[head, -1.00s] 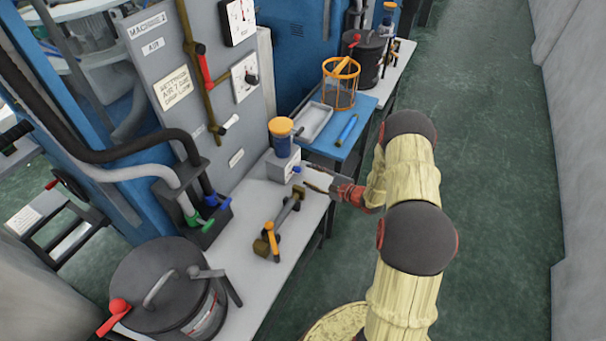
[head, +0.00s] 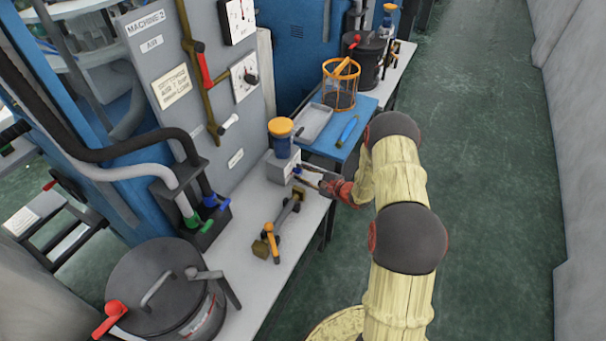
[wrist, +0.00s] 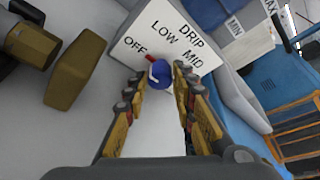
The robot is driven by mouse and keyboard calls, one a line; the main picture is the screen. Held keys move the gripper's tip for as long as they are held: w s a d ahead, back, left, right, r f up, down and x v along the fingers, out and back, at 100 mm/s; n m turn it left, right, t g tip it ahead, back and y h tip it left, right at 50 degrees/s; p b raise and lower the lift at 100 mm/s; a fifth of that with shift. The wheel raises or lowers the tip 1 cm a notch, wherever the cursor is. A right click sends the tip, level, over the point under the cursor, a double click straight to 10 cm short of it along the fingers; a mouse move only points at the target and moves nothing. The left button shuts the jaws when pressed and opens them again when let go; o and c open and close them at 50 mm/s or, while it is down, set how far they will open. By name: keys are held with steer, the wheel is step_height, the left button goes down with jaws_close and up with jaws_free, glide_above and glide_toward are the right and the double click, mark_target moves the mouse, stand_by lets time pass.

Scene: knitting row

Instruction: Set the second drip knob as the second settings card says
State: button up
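The second drip knob (wrist: 161,75) is blue and sits on the white drip box (head: 283,168). In the wrist view the box face reads DRIP, OFF, LOW and MID. The red pointer (wrist: 149,58) points up-left, towards OFF. My gripper (wrist: 165,84) is open, with one finger on each side of the knob; I cannot tell whether they touch it. In the head view my gripper (head: 308,177) is at the box's right side. The settings card (head: 171,87) on the machine 2 panel is blurred; its last line seems to read drip low.
An orange-capped blue jar (head: 281,138) stands on the drip box. A dark pot (head: 165,290) stands near left. A blue bench with an orange basket (head: 340,85) lies beyond. The aisle at right is clear.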

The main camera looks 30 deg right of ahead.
jaws_close()
stand_by(0.3)
steer(key=shift+r+m+g+y+p, duration=0.1)
steer(key=shift+m+g+y+p, duration=0.3)
steer(key=shift+m+g+p, duration=0.45)
steer(key=m+y+p, duration=0.1)
steer(key=m, duration=0.1)
steer(key=shift+d+m+g, duration=0.1)
steer(key=shift+m+g, duration=0.15)
steer(key=shift+m, duration=0.1)
steer(key=m+g+y+p, duration=0.1)
steer(key=m+y, duration=0.1)
steer(key=m, duration=0.1)
steer(key=shift+w+d+m, duration=0.1)
steer(key=shift+m, duration=0.3)
steer(key=shift+o, duration=2.4)
jaws_free()
